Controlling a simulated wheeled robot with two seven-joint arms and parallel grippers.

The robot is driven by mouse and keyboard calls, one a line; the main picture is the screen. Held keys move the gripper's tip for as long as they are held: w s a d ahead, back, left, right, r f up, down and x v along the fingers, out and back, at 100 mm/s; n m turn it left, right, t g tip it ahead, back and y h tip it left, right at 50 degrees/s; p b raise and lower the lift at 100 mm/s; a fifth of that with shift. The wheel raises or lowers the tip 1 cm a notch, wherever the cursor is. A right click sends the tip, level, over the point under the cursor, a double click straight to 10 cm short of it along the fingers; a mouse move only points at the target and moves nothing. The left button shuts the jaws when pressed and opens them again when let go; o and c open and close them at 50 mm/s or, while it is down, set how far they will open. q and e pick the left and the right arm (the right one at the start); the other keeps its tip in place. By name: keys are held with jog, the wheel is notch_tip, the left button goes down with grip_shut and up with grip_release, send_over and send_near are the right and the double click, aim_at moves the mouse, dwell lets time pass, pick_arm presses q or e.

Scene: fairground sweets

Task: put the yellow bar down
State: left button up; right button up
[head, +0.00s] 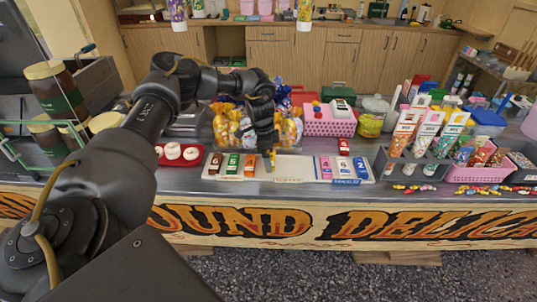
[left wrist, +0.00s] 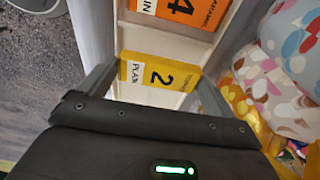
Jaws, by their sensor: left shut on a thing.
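The yellow bar (left wrist: 160,74), marked with a 2, is between the two fingers of my left gripper (left wrist: 153,90) in the left wrist view. In the head view the yellow bar (head: 273,154) is a small strip under my left gripper (head: 271,152), over the middle of a long pale tray (head: 305,166). I cannot tell whether it touches the tray. An orange bar (left wrist: 178,10) lies beside it, apart, in the left wrist view; it also shows on the tray (head: 250,165). My right gripper is not in view.
Brown (head: 215,164) and green (head: 233,164) bars lie on the tray's left part, several others on its right. Bagged sweets (head: 290,131) stand close behind my gripper. A red plate (head: 178,163) of white sweets lies left; a grey rack (head: 413,166) of packets stands right.

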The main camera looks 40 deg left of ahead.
pick_arm(q)
jog(key=shift+f, duration=0.4)
jog(key=shift+f, duration=0.6)
jog(key=o, duration=0.7)
jog(key=shift+o, duration=0.2)
notch_tip(320, 180, up, 13)
jog(key=s+a+b, duration=0.1)
jog(key=shift+a+b, duration=0.2)
jog(key=shift+b, duration=0.1)
